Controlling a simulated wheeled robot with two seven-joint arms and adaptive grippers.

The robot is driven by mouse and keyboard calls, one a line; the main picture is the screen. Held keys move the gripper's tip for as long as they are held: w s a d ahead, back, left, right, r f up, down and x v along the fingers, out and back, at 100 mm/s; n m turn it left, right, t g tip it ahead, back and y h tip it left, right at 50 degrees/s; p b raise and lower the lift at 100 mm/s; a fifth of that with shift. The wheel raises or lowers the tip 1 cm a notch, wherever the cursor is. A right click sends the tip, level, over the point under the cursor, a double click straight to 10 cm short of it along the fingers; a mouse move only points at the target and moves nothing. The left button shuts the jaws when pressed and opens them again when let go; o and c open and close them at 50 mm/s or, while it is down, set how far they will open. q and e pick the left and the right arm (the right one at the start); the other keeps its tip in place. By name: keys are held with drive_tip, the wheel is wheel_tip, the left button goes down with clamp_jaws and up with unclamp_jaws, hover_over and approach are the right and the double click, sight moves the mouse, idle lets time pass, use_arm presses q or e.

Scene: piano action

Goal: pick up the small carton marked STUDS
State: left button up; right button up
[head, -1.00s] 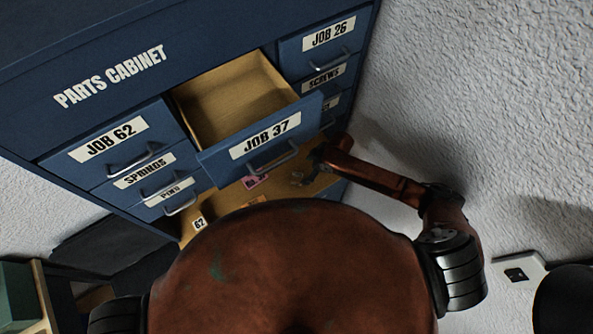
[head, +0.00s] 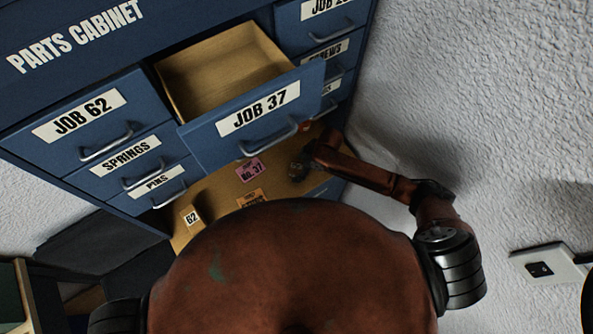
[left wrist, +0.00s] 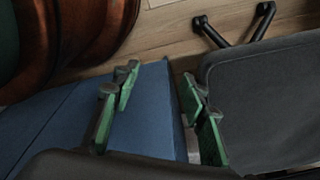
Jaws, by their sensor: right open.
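No carton marked STUDS can be made out in either view. The parts cabinet (head: 60,75) is blue with labelled drawers. Its JOB 37 drawer (head: 210,140) is pulled out, and the visible part of its inside is empty. My right gripper (head: 300,166) is small and dark in the head view, open, below and to the right of that drawer's handle, over the wooden surface (head: 222,190). My left gripper (left wrist: 160,92) shows only in the left wrist view. Its green-padded fingers are apart, with nothing visible between them, above a blue surface.
A pink card marked No. 37 (head: 249,170), an orange card (head: 251,197) and a tag marked 62 (head: 191,216) are on the wooden surface. My body hides its front part. A white wall (head: 480,110) stands at the right. The left wrist view shows a dark grey panel (left wrist: 260,95).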

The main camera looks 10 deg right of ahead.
drive_tip(key=c, duration=1.4)
drive_tip(key=shift+o, duration=0.2)
